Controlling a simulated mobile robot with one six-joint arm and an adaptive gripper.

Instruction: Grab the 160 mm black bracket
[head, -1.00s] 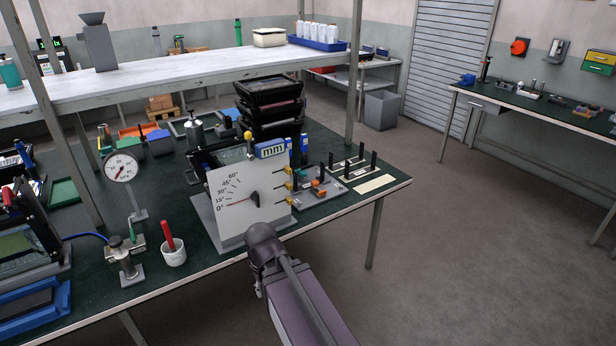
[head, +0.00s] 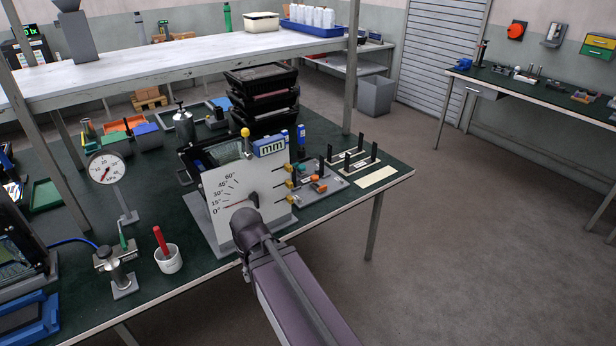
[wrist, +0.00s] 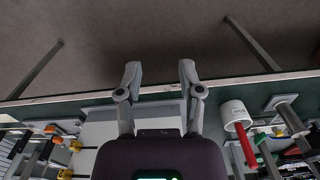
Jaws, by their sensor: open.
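Several thin black uprights (head: 347,162), which look like the ends of black brackets, stand on a grey board at the right end of the green bench in the head view. I cannot read sizes there, so I cannot tell which is the 160 mm black bracket. My gripper (wrist: 160,72) is open and empty in the wrist view, its two fingers apart over the bench's front edge and the floor. In the head view my arm hides the fingers, in front of the white angle gauge panel (head: 226,196). The gripper is well left of the black uprights.
A white cup (head: 168,260) with a red handle stands left of the gauge panel and shows in the wrist view (wrist: 235,112). A dial gauge (head: 107,168) stands further left. Stacked black trays (head: 262,100) are behind the panel. Floor to the right is clear.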

